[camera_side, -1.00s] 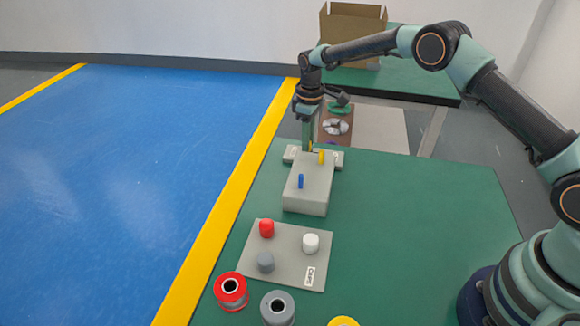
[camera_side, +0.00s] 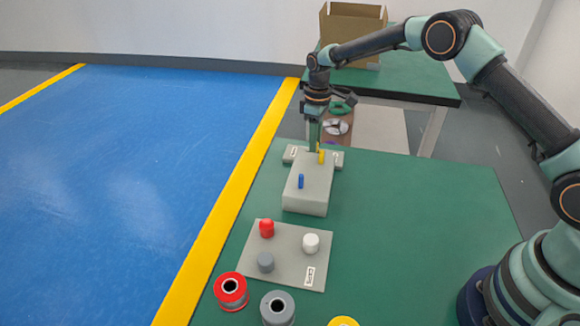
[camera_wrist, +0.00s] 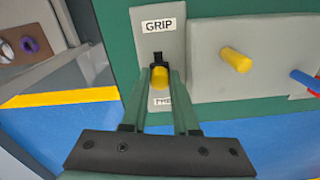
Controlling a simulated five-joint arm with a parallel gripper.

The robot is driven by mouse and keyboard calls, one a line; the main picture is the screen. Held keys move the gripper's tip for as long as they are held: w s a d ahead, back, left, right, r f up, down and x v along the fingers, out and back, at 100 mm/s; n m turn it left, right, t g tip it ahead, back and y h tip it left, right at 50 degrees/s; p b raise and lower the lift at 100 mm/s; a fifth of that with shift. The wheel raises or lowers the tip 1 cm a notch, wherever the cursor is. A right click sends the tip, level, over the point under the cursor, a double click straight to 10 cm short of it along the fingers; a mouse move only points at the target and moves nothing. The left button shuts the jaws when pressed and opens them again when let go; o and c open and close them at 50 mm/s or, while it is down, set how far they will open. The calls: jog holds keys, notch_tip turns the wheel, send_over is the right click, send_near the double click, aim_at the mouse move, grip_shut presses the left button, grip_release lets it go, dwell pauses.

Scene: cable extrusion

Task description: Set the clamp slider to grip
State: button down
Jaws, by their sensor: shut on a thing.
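The clamp slider's yellow knob (camera_wrist: 160,78) stands between the GRIP label (camera_wrist: 159,26) and a partly hidden label (camera_wrist: 163,100) on a grey plate (camera_wrist: 178,40) in the wrist view. A short dark slot (camera_wrist: 158,57) shows on its GRIP side. My gripper (camera_wrist: 160,72) has a green finger on each side of the knob and is shut on it. In the side view my gripper (camera_side: 314,150) points down at the far end of the grey block (camera_side: 307,190). The fingers partly hide the slider there.
A second yellow peg (camera_wrist: 235,60) and a blue peg (camera_side: 301,181) stand on the block close by. A grey board (camera_side: 287,245) with red, grey and white caps lies nearer, with spools in front. The green table's right side is clear.

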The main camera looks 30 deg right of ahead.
jog(key=shift+s+d, duration=0.9)
jog(key=shift+s, duration=0.05)
jog(key=c, duration=0.9)
grip_release()
jog(key=shift+d, duration=0.1)
jog(key=shift+c, duration=0.2)
jog(key=shift+r, duration=0.15)
jog(key=shift+w+r, duration=0.1)
jog(key=shift+r, duration=0.2)
notch_tip(320, 180, up, 11)
jog(key=shift+r, duration=0.15)
